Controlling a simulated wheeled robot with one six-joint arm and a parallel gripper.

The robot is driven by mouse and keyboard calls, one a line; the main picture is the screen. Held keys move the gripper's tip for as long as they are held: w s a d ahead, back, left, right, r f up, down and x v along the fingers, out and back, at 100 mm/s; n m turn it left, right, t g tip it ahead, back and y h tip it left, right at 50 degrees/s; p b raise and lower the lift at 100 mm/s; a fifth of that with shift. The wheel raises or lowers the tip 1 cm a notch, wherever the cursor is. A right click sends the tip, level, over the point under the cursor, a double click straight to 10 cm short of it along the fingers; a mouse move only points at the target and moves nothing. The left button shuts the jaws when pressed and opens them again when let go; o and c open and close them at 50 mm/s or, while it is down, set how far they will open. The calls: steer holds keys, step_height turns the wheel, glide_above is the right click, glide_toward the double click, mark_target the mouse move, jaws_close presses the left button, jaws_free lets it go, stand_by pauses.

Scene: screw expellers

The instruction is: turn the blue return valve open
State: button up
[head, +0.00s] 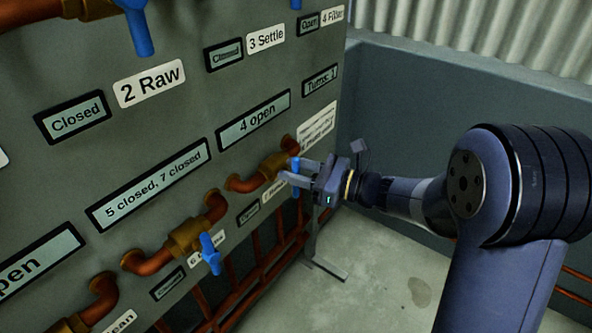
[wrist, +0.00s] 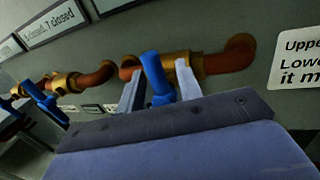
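The blue valve handle (head: 295,165) hangs from a brass valve (head: 272,166) on copper pipe, low at the far right of the grey panel. Its label (head: 273,193) is partly hidden by my gripper. My gripper (head: 294,172) is at this handle, with its fingers pointing at the panel. In the wrist view, the blue handle (wrist: 157,76) stands tilted between the two spread fingers (wrist: 160,84). A gap shows between the handle and the right finger; the left finger is close to it, and I cannot tell whether they touch.
Another blue-handled valve (head: 209,253) sits left on the same pipe row. A display (head: 150,185) reads "5 closed, 7 closed"; another (head: 254,120) reads "4 open". A metal stand (head: 322,250) is below my gripper. The concrete floor (head: 390,270) is clear to the right.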

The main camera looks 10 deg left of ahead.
jaws_close()
stand_by(0.3)
steer(key=shift+n, duration=0.3)
steer(key=n+b, duration=0.1)
steer(key=n, duration=0.1)
steer(key=n+h+b, duration=0.1)
steer(key=b, duration=0.1)
steer(key=s+n+b, duration=0.1)
steer(key=n+b, duration=0.1)
steer(key=shift+a+f+n+h, duration=0.2)
steer(key=shift+f+n+h, duration=0.1)
steer(key=shift+f, duration=0.1)
steer(key=n+t+b, duration=0.1)
steer(key=n+b, duration=0.2)
steer(key=b, duration=0.1)
steer(key=f+n+t+h+b, duration=0.1)
steer(key=n+b, duration=0.2)
steer(key=b, duration=0.2)
steer(key=s+n+t+h+b, duration=0.1)
steer(key=n+b, duration=0.1)
steer(key=b, duration=0.2)
steer(key=shift+a+f+n, duration=0.2)
steer(key=shift+f+n, duration=0.05)
steer(key=shift+n, duration=0.15)
steer(key=shift+b, duration=0.35)
